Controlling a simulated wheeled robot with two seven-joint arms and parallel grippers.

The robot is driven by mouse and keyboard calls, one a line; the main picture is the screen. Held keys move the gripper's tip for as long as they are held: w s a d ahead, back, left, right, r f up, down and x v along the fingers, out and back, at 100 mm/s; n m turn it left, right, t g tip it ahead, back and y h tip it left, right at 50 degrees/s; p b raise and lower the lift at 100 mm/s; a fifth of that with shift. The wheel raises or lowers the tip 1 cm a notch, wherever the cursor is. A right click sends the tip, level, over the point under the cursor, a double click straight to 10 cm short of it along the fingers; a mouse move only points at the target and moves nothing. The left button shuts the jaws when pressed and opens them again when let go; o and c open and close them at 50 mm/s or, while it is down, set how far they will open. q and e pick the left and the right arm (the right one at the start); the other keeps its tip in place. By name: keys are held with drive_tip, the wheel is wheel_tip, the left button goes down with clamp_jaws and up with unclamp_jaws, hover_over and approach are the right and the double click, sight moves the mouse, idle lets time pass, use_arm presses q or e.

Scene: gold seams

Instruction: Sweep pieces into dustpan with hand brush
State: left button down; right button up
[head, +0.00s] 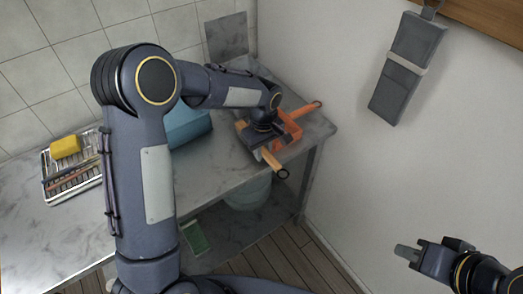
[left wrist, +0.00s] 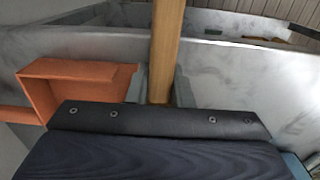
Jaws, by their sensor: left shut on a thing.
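The hand brush's wooden handle (head: 273,162) sticks out from my left gripper (head: 262,143) toward the table's front edge. In the left wrist view the handle (left wrist: 165,45) runs up between the grey fingers, and my left gripper (left wrist: 160,88) is shut on it. The brush's bristles are hidden. The orange dustpan (head: 291,131) lies on the table just right of my left gripper, its handle pointing to the back right. It also shows in the left wrist view (left wrist: 75,68), left of the brush handle. I see no loose pieces. My right gripper (head: 407,252) is away from the table at lower right; its jaw gap is unclear.
The grey marble table (head: 225,163) ends close to the brush and dustpan. A blue box (head: 188,126) stands behind my left arm. A tray (head: 52,189) with tools and a yellow sponge (head: 65,147) lies at left. A bucket (head: 247,192) stands under the table.

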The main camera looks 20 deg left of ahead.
use_arm(q)
drive_tip(key=shift+w+d+r+p, duration=0.2)
drive_tip(key=shift+w+d+p, duration=0.25)
drive_tip(key=shift+w+d, duration=0.55)
drive_tip(key=shift+w, duration=0.1)
drive_tip(key=shift+w+d, duration=0.15)
drive_tip(key=shift+w, duration=0.1)
drive_tip(key=shift+r, duration=0.15)
